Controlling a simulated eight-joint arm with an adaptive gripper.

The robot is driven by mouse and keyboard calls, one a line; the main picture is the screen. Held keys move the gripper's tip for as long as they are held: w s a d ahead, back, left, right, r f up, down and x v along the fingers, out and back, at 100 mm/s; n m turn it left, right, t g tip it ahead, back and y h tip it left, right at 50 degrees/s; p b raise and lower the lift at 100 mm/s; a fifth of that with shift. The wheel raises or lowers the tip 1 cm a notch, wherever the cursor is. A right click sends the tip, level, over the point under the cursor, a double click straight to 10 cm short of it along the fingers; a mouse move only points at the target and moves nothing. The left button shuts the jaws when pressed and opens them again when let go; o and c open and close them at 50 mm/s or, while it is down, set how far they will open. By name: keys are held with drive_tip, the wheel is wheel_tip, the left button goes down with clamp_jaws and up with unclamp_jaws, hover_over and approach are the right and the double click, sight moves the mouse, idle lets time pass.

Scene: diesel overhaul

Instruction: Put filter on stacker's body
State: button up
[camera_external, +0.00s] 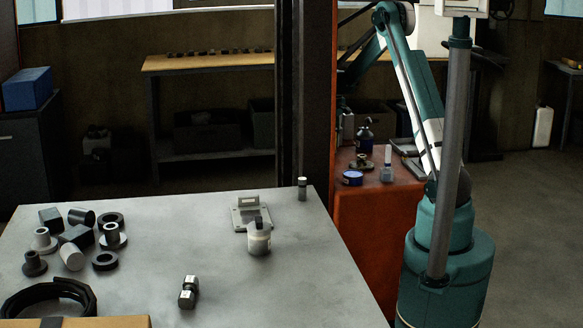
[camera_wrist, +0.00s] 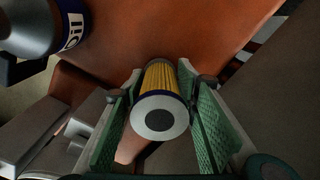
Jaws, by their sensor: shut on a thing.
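The filter (camera_wrist: 160,80) has yellow pleats, a dark blue edge and a white end cap with a dark round centre. My gripper (camera_wrist: 158,98) is shut on it, with a green pad on each side. The orange-red surface (camera_wrist: 185,28) of what looks like the stacker's body shows beyond the filter. I cannot tell the gap between them. In the external view the orange-red body (camera_external: 362,240) stands right of the grey table.
A bottle with a blue label (camera_wrist: 55,28) stands at upper left in the wrist view. The grey table (camera_external: 130,275) holds several metal parts.

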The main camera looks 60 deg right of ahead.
drive_tip(key=shift+f, duration=0.15)
drive_tip(key=o, duration=0.9)
drive_tip(key=shift+r+p, duration=0.55)
drive_tip(key=shift+r, duration=1.65)
